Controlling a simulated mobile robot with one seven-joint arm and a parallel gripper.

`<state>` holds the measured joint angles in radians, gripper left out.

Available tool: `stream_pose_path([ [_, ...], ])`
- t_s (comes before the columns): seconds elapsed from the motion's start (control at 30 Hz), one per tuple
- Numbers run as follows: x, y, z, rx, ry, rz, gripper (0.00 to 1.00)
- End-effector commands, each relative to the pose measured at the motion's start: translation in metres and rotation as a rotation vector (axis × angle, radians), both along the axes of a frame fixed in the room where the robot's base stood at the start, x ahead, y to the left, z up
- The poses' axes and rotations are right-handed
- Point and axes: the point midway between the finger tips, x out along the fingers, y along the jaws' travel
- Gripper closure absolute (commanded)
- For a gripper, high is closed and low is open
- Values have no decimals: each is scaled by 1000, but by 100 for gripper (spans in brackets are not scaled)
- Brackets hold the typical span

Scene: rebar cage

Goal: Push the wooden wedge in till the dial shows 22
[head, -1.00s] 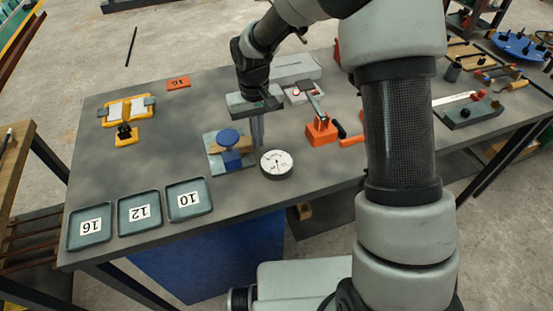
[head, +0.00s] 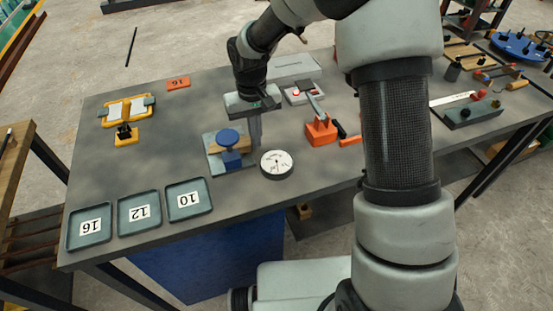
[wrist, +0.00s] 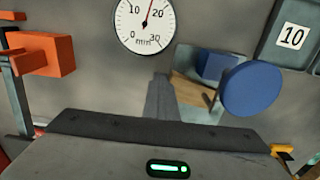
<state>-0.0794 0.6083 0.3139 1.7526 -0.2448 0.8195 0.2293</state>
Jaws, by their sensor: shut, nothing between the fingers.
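The wooden wedge (head: 244,144) lies in a grey fixture (head: 213,161) with a round blue knob (head: 228,136) and a blue block (head: 231,159). It also shows in the wrist view (wrist: 188,90), partly hidden behind the blue parts and my finger. My gripper (head: 257,143) is shut and empty, pointing down at the wedge's right end in the head view. Its fingers (wrist: 162,80) appear right beside that end; I cannot tell if they touch. The white round dial (head: 277,164) shows in the wrist view (wrist: 138,22) with its needle between 10 and 20, nearer 20, roughly 17 mm.
Trays marked 16 (head: 90,242), 12 (head: 139,229) and 10 (head: 189,214) stand at the table's front left. An orange block tool (head: 320,130) stands right of my gripper. A yellow fixture (head: 117,110) is at the left.

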Motion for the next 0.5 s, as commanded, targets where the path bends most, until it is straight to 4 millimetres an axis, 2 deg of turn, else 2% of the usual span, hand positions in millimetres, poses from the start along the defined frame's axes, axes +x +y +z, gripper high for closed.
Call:
stream_pose_path([
  [0.5, 0, 6, 0, 2, 0, 2, 100],
])
